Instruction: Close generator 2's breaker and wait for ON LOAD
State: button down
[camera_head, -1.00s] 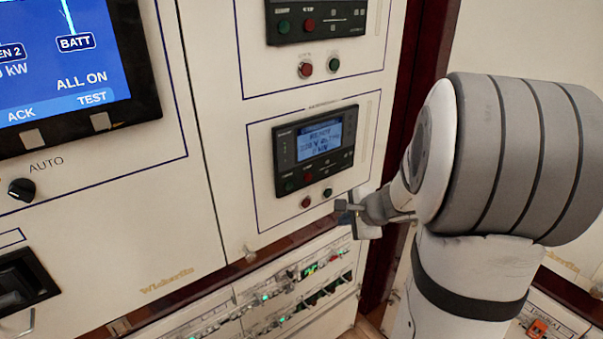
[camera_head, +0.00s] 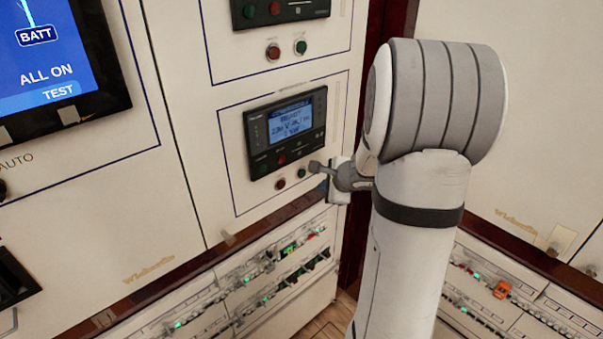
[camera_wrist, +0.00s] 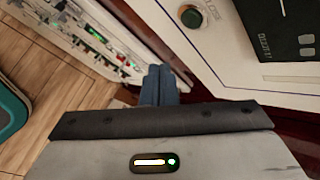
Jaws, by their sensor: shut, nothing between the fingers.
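The lower controller (camera_head: 287,130) on the white panel has a lit blue screen (camera_head: 290,124) that seems to read READY, with a voltage line and 0 kW below. Its label is too small to read. Under it are a red button (camera_head: 280,184) and a dark green button (camera_head: 301,173). My gripper (camera_head: 316,167) is shut and empty, just right of the green button; contact cannot be told. In the wrist view my shut fingers (camera_wrist: 158,85) point toward the panel's lower edge, with a green button (camera_wrist: 190,15) ahead and to the right, apart from them.
An upper controller (camera_head: 280,10) has its own red button (camera_head: 273,52) and green button (camera_head: 300,47). A large display (camera_head: 60,65) is at left. Breaker rows (camera_head: 260,280) with green lights run below. Another panel (camera_head: 510,120) stands right of my arm.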

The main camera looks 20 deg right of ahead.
aim_at(302, 174)
jog(key=w, duration=0.1)
jog(key=w+a, duration=0.1)
jog(key=w, duration=0.2)
jog(key=shift+w+a+f, duration=0.1)
jog(key=shift+w+a, duration=0.2)
jog(key=shift+w, duration=0.1)
dwell(0.5)
jog(key=shift+w+d+f, duration=0.1)
jog(key=shift+d, duration=0.05)
